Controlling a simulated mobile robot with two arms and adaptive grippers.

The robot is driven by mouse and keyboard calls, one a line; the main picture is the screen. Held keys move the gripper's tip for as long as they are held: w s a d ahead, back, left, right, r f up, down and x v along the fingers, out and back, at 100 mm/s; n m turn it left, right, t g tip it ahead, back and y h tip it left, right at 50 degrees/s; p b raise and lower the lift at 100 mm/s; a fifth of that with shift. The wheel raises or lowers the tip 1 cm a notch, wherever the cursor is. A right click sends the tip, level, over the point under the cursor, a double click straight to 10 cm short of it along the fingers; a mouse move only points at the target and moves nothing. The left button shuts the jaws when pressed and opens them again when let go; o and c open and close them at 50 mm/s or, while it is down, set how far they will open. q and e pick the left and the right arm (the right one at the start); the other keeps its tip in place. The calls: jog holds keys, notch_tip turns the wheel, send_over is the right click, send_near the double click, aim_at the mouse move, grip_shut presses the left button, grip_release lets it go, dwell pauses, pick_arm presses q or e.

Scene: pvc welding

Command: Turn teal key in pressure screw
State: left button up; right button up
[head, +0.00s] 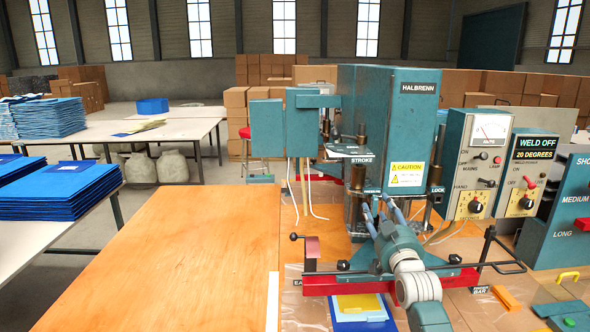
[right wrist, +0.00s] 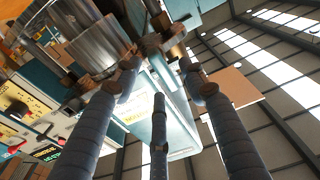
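The teal welding machine (head: 416,120) marked HALBRENN stands right of centre in the head view. My right gripper (head: 383,206) points up at the machine's lower front, just below the yellow caution label. In the right wrist view, the fingers of my right gripper (right wrist: 160,72) are spread apart, with nothing clearly held between them. A dark bronze part (right wrist: 164,36) and a shiny metal cylinder (right wrist: 88,45) lie past the fingertips. I cannot pick out a teal key. My left gripper is out of view.
A red bar (head: 330,284) crosses in front of the machine, partly behind my right arm. Control boxes (head: 478,160) with dials stand to the right. The wooden table (head: 190,250) at left is clear. Blue stacks (head: 60,190) lie on the far-left table.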

jog(key=shift+s+a+p, duration=0.1)
jog(key=shift+s+p, duration=1.25)
jog(key=shift+s, duration=0.35)
jog(key=s+p, duration=0.1)
jog(key=s, duration=0.1)
jog(key=s+p, duration=0.1)
jog(key=s, duration=0.1)
jog(key=s+p, duration=0.1)
jog(key=s, duration=0.1)
jog(key=shift+a+f, duration=0.1)
jog(key=shift+f, duration=0.2)
